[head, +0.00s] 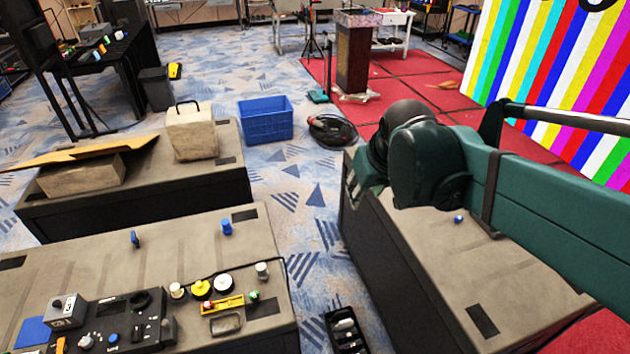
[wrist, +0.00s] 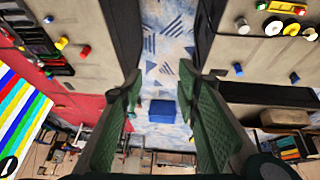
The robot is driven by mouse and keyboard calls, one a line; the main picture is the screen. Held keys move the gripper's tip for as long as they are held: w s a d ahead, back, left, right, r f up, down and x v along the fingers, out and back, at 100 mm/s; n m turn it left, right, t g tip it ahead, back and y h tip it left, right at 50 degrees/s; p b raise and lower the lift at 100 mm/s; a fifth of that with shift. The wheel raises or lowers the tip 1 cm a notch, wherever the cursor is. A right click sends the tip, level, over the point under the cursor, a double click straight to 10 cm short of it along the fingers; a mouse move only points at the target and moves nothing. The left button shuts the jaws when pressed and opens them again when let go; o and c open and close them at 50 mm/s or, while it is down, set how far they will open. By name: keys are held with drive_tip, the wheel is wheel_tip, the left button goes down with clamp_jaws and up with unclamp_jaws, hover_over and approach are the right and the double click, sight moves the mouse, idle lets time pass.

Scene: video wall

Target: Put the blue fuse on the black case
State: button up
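A small blue cylinder (head: 227,228), which looks like the blue fuse, stands upright on the tan top of the front left black-sided case (head: 250,262). Another thin blue piece (head: 134,239) stands left of it, and a small blue piece (head: 459,219) lies on the right black-sided case (head: 395,262). I cannot tell which case the task means.
A dark control panel (head: 115,322) and several knobs and coloured parts crowd the left case's front. A black tray (head: 346,330) is at bottom centre. A blue crate (head: 265,120) stands on the carpet behind. A carpeted gap separates the front cases.

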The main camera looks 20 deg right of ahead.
drive_tip(key=s+a+f+t, duration=0.1)
drive_tip(key=s+a+f, duration=0.1)
drive_tip(key=s+a, duration=0.6)
drive_tip(key=shift+s+f+t+y, duration=0.3)
drive_tip(key=shift+s+y, duration=0.1)
drive_tip(key=shift+s, duration=0.15)
drive_tip(key=shift+a, duration=0.1)
drive_tip(key=shift+c, duration=0.8)
drive_tip(key=shift+w, duration=0.1)
